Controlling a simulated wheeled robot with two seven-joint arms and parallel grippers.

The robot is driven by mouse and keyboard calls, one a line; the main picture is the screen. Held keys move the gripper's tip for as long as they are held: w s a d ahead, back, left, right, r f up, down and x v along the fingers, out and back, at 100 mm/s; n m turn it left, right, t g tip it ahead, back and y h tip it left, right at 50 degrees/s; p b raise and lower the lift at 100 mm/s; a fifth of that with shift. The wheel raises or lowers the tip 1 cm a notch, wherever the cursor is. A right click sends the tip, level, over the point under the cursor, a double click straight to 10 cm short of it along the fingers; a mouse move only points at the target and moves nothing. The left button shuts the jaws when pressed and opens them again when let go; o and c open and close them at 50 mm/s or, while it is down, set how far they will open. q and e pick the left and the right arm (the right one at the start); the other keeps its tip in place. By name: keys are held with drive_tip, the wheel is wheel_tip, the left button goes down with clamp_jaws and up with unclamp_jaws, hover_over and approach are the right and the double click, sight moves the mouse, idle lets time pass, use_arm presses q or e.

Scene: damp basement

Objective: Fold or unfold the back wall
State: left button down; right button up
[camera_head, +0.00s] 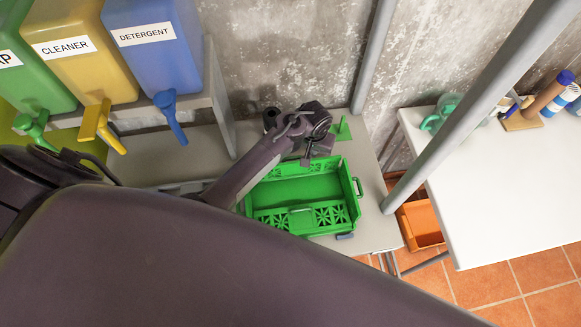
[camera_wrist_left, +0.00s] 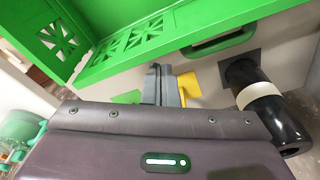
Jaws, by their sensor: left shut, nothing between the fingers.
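A green crate (camera_head: 346,213) stands on a grey table below the wall. Its near wall has lattice panels, and its right side has a handle. The far, back wall (camera_head: 326,164) is partly hidden by my left arm, and I cannot tell its exact angle. The crate's green wall with lattice and a handle also fills the top of the left wrist view (camera_wrist_left: 160,38). My left gripper (camera_head: 318,146) is at the far side of the crate. Its fingers (camera_wrist_left: 163,84) are shut and empty, apart from the crate wall. My right gripper is not in view.
Dispensers (camera_head: 150,45) stand on a shelf at the left. A grey post (camera_head: 470,100) and a white table (camera_head: 500,170) are to the right, with an orange bin (camera_head: 421,224) below. A black cylinder (camera_wrist_left: 285,125) is close to the left gripper.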

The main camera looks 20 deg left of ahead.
use_arm(q)
drive_tip(key=shift+r, duration=1.2)
drive_tip(key=s+d, duration=0.4)
drive_tip(key=s, duration=0.3)
drive_tip(key=shift+d, duration=0.4)
drive_tip(key=shift+r, duration=0.1)
idle(0.4)
wheel_tip(320, 180, up, 4)
drive_tip(key=shift+f, duration=0.1)
idle(0.6)
drive_tip(key=shift+s+d, duration=0.25)
drive_tip(key=shift+s, duration=0.05)
